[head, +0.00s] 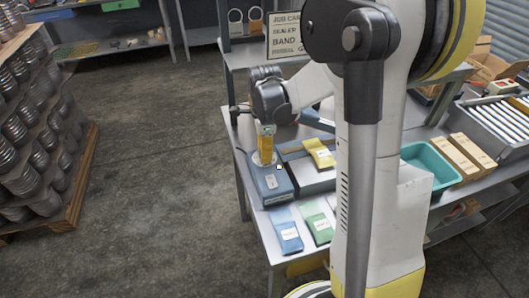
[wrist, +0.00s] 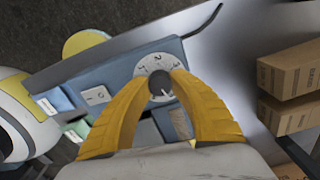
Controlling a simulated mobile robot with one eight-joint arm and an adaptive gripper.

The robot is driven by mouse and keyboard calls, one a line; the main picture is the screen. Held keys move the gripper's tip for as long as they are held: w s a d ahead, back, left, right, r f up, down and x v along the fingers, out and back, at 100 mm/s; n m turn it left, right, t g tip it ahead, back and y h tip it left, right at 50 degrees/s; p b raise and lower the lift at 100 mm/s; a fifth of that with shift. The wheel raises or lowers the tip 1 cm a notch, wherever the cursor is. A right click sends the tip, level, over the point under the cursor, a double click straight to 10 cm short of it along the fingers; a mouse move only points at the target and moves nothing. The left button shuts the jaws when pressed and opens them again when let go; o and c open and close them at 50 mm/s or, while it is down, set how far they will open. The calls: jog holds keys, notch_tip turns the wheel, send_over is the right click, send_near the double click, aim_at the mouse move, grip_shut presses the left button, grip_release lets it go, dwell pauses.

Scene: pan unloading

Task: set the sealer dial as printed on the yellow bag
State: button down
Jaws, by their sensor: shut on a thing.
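The blue sealer (head: 266,183) stands on the grey bench, and its side also shows in the wrist view (wrist: 112,82). Its round pale dial (wrist: 152,62) carries small printed numbers, and a dark knob (wrist: 160,84) sits at its middle. My gripper (wrist: 161,80) has its yellow fingertips on either side of the knob, shut on it. In the head view my gripper (head: 266,155) points down onto the sealer's far end. The knob's pointer setting is too small to tell. The yellow bag (head: 320,153) lies right of the sealer; its label is unreadable here.
A blue bag (head: 285,230) and a green bag (head: 317,222) lie at the bench's near end. A job card sign (head: 286,36) stands at the back. A teal tray (head: 430,165) and cardboard boxes (head: 472,150) lie to the right.

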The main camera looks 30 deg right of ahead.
dwell(0.3)
jog(key=c, duration=1.1)
grip_release()
notch_tip(320, 180, up, 12)
